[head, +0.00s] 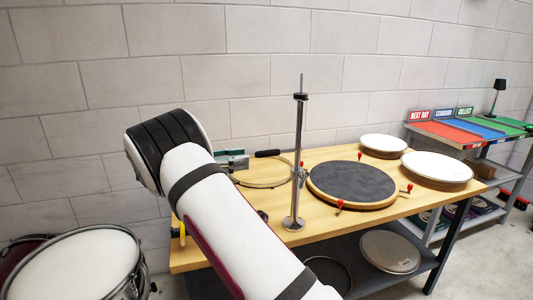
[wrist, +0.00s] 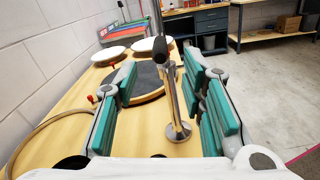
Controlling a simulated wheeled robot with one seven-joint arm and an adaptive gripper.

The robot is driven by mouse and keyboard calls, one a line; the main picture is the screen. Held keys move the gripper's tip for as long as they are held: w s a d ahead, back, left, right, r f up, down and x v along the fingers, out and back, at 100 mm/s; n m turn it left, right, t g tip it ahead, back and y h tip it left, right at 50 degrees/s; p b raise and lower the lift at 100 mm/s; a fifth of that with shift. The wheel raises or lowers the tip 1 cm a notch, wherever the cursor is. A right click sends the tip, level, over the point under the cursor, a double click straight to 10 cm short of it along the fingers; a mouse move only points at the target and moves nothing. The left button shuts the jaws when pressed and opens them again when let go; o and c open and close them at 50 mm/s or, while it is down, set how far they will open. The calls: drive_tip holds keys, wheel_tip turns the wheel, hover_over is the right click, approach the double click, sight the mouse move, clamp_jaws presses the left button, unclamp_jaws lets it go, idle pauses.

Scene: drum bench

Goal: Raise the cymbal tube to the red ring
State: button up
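The cymbal stand with its metal tube (head: 298,150) stands upright on a round base on the wooden bench. A thin rod and a dark collar top it, and a small clamp shows partway down. In the wrist view the tube (wrist: 171,95) rises between my gripper's teal-padded fingers but lies beyond their tips. My gripper (wrist: 160,75) is open and empty. In the head view its teal and grey fingers (head: 236,160) show left of the stand, partly hidden by my arm. A black rounded grip (wrist: 162,55) overlaps the tube; I cannot tell whether they touch. I see no red ring.
A dark round pad (head: 352,183) with red clamps lies right of the stand. Two white drum heads (head: 437,168) sit behind it. A thin hoop (head: 262,183) lies left of the stand. A drum (head: 75,265) stands at lower left. The wall is close behind the bench.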

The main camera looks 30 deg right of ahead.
sight(269, 153)
drive_tip(key=p+x, duration=0.1)
drive_tip(key=x, duration=0.8)
drive_tip(key=shift+s+d, duration=0.1)
drive_tip(key=shift+d, duration=0.15)
clamp_jaws()
